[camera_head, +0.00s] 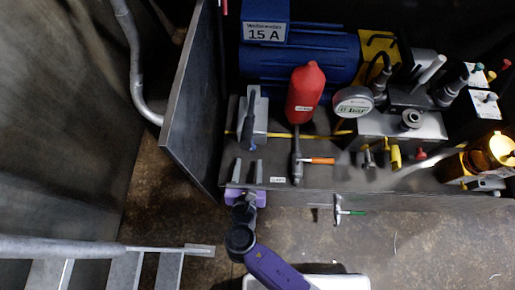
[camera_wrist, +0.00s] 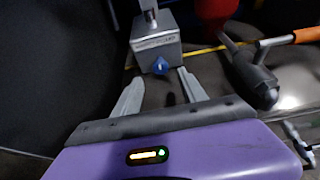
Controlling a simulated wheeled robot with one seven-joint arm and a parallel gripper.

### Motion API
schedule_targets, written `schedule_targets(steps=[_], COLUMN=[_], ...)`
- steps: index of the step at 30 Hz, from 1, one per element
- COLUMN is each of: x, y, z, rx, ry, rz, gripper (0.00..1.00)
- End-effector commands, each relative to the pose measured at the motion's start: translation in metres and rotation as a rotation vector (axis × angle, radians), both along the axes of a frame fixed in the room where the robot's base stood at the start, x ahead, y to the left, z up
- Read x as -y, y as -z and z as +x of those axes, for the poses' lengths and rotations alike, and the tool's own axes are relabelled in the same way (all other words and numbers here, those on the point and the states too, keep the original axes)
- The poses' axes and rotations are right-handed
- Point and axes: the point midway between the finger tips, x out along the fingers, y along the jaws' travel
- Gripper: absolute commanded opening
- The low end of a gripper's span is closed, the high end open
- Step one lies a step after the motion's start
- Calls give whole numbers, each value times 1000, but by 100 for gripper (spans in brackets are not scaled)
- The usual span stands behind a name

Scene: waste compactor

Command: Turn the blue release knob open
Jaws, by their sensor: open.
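The blue release knob (camera_wrist: 160,66) sits low on the front face of a grey metal block (camera_wrist: 157,47) in the wrist view. The knob lies straight ahead between the fingertips, and I see no contact.
A red bottle-like part (camera_head: 305,92) and an orange-handled tool (camera_head: 318,160) stand to the right of the block. A gauge (camera_head: 353,102) and valve block (camera_head: 400,128) are further right. A grey panel (camera_head: 193,100) rises at the left. A blue motor (camera_head: 300,60) is behind.

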Motion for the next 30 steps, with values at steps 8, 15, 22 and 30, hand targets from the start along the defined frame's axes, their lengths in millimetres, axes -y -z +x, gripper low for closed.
schedule_targets(steps=[8, 15, 22, 30], x=[2, 3, 3, 4], y=[17, 27, 29, 28], z=[37, 63, 68, 68], rx=[-1, -1, -2, -2], ry=[4, 3, 2, 2], rz=[4, 4, 5, 6], gripper=[49, 49, 49, 24])
